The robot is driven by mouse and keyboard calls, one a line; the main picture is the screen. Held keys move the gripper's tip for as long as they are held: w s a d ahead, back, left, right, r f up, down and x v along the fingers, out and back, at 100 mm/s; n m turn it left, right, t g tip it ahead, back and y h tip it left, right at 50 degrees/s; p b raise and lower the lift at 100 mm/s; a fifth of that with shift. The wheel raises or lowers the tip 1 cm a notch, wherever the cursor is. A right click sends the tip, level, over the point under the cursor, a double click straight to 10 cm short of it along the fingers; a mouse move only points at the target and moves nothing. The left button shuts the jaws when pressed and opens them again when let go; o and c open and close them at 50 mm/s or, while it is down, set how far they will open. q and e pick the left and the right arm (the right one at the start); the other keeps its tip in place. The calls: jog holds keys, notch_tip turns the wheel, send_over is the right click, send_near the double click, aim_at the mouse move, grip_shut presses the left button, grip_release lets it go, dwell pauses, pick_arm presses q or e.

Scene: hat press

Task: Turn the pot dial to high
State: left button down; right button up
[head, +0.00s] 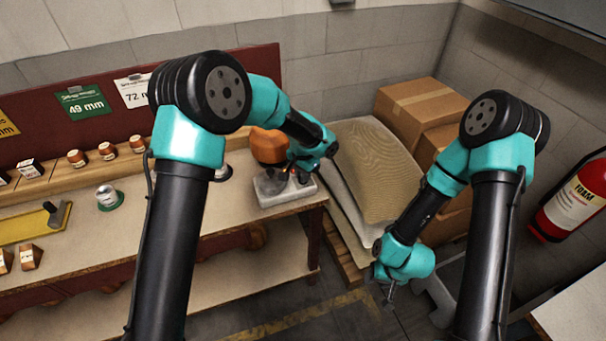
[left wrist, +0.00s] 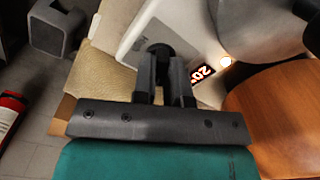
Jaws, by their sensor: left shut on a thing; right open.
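The pot's white base (head: 270,194) stands at the right end of the workbench, with a rounded orange-brown part (head: 268,146) above it. In the left wrist view the white base (left wrist: 136,32) carries a black dial (left wrist: 160,50), a small lit display (left wrist: 203,72) reading about "20", its last part unclear, and a glowing light (left wrist: 226,62). My left gripper (left wrist: 165,68) is shut on the dial, its fingers covering part of it; in the head view the arm hides most of this contact. My right gripper (head: 389,292) is open, empty and low, right of the bench.
A red fire extinguisher (head: 572,205) is at far right.

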pick_arm(q)
jog(key=m, duration=1.3)
jog(key=shift+m, duration=0.3)
jog(key=m, duration=0.5)
jog(key=shift+m, duration=2.4)
jog(key=c, duration=1.2)
grip_release()
jog(key=shift+o, duration=0.2)
jog(key=shift+r, duration=0.1)
